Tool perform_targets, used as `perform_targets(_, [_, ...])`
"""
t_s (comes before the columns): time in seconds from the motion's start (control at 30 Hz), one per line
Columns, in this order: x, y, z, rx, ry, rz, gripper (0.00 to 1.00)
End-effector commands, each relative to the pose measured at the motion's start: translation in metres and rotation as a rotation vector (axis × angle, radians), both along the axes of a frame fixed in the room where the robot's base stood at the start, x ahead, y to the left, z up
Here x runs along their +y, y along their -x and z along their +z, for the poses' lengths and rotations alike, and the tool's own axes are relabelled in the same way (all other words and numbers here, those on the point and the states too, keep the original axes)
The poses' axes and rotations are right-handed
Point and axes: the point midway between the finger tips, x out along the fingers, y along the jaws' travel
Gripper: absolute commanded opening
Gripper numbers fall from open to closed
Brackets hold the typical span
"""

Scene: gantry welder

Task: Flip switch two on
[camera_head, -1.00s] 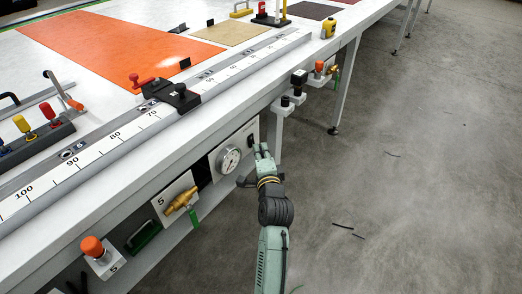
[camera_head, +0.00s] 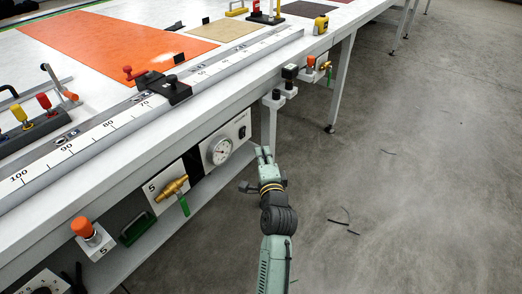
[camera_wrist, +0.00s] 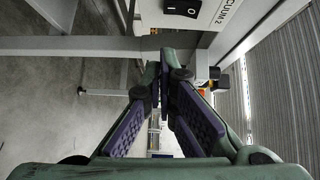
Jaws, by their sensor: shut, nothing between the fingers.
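Switch two is a black rocker (camera_wrist: 182,8) on a white panel labelled "VACUUM 2", partly cut off at the top of the wrist view. In the head view the rocker (camera_head: 242,132) is small and dark, on the panel under the table edge, right of a round gauge. Which side of the rocker is pressed in is not clear. My gripper (camera_head: 265,151) is shut and empty, to the right of and slightly below the switch, with a gap between them. In the wrist view its fingertips (camera_wrist: 165,62) sit below the switch panel.
The round gauge (camera_head: 219,150), a brass valve with a green handle (camera_head: 174,187) and an orange button (camera_head: 82,227) line the table front. More knobs (camera_head: 311,63) stick out farther along. A table leg (camera_head: 269,126) stands behind my gripper. The floor at right is open.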

Motion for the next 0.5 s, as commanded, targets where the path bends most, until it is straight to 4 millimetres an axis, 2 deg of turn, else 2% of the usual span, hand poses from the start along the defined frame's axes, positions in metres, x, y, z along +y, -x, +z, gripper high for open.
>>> perform_targets(0.03, [-0.002,0.014,-0.007,0.002,-0.001,-0.001,0.0])
perform_targets(0.2, [-0.007,0.048,-0.009,0.002,-0.001,-0.001,0.0])
perform_targets(0.33, [-0.01,0.065,-0.01,0.003,0.001,-0.001,0.0])
perform_targets(0.5, [-0.012,0.074,-0.008,0.002,0.0,0.0,0.0])
